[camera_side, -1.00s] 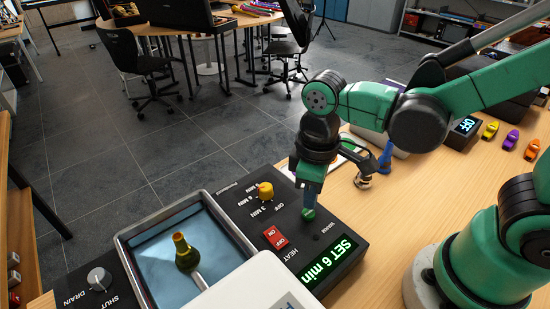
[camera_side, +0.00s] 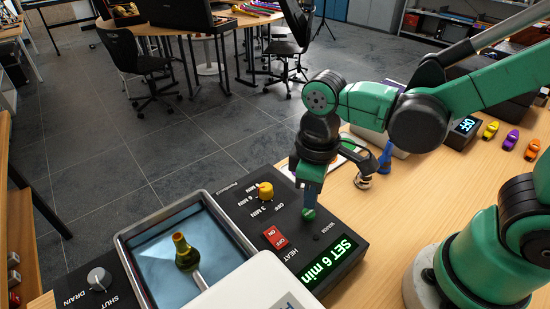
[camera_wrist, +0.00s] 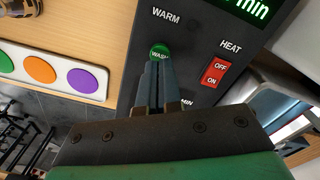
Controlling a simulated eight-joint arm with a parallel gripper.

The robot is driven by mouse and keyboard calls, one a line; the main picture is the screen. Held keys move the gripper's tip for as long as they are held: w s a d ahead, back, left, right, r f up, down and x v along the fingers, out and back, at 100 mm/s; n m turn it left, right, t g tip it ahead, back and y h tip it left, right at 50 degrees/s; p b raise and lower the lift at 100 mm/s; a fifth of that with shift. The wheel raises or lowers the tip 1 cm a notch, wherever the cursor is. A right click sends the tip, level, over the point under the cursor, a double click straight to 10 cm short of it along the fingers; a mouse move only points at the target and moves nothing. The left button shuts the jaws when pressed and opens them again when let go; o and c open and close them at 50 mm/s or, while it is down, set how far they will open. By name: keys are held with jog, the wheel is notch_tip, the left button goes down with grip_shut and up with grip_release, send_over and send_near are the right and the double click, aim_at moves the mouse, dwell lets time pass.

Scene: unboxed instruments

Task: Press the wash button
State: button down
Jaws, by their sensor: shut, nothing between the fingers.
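The wash button is a round green button on the dark control panel (camera_side: 332,226). In the wrist view the green wash button (camera_wrist: 159,50) shows just beyond my fingertips, with part of the word on it visible. My gripper (camera_wrist: 158,66) is shut and empty, its tips together at the near edge of the button. In the side view my gripper (camera_side: 309,209) points down with its tips at the green button, which is mostly hidden there. I cannot tell whether the tips touch or press it. The display (camera_side: 330,262) reads "SET 6 min".
A red heat switch (camera_side: 275,238) and a yellow timer knob (camera_side: 265,190) are close by on the panel. A water basin (camera_side: 218,203) holding a greenish bottle-shaped item (camera_side: 185,255) lies left. A small metal item (camera_side: 363,180) stands behind my gripper.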

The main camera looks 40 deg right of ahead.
aim_at(309, 212)
jog(key=shift+f, duration=1.2)
dwell(0.5)
jog(key=shift+r, duration=3.55)
jog(key=shift+d, duration=0.1)
